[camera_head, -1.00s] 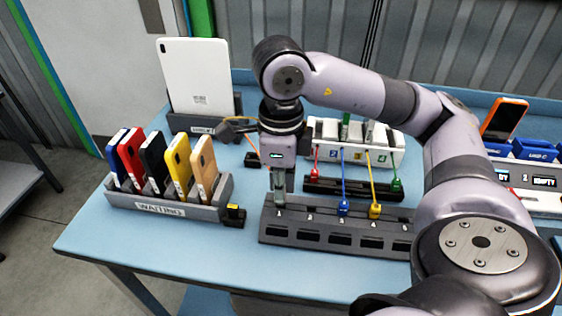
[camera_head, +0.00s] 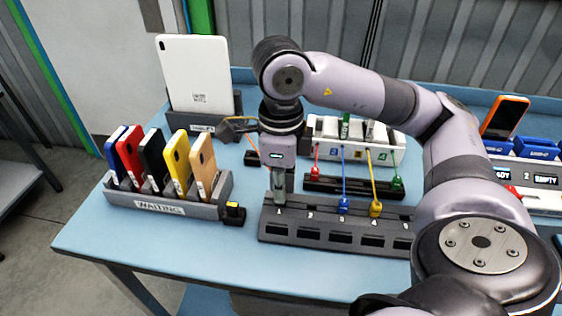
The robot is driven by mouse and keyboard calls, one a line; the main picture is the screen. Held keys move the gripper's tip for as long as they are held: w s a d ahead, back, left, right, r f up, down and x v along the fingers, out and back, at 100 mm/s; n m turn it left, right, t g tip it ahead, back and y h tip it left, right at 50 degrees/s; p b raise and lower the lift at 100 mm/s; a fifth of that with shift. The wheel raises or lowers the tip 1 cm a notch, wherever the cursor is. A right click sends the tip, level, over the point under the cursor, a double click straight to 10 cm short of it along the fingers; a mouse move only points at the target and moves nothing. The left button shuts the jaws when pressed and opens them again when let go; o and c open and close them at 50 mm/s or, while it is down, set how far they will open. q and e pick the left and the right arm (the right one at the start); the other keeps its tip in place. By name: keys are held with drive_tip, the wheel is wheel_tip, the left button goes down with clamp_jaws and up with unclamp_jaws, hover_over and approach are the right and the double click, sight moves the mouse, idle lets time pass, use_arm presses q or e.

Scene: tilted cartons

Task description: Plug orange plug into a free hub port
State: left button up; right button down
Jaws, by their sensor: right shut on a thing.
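My right gripper (camera_head: 279,197) points down at the left end of a dark numbered strip (camera_head: 330,240), by position 1. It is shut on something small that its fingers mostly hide. I cannot make out an orange plug for certain. A blue plug (camera_head: 344,205) sits by position 3 and a yellow plug (camera_head: 376,209) by position 4. A red plug (camera_head: 315,174) and a green plug (camera_head: 397,183) are at the black bar (camera_head: 350,189) behind. Position 2 shows no plug. My left gripper is not in view.
A white numbered box (camera_head: 328,130) stands behind the bar, with coloured cables in front. A WAITING rack (camera_head: 160,207) holding several phones stands left. A white tablet (camera_head: 196,76) leans behind. An orange phone (camera_head: 505,117) stands far right. My right arm hides part of the table.

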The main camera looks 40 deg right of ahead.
drive_tip(key=shift+f+b, duration=0.4)
drive_tip(key=shift+f, duration=0.05)
idle(0.5)
drive_tip(key=c, duration=1.5)
unclamp_jaws()
drive_tip(key=shift+c, duration=0.2)
drive_tip(key=shift+o, duration=0.3)
drive_tip(key=o, duration=0.4)
drive_tip(key=shift+c, duration=0.2)
drive_tip(key=shift+r, duration=0.15)
drive_tip(key=shift+r+p, duration=1.8)
drive_tip(key=shift+r, duration=0.5)
drive_tip(key=shift+r+p, duration=1)
drive_tip(key=shift+r, duration=0.1)
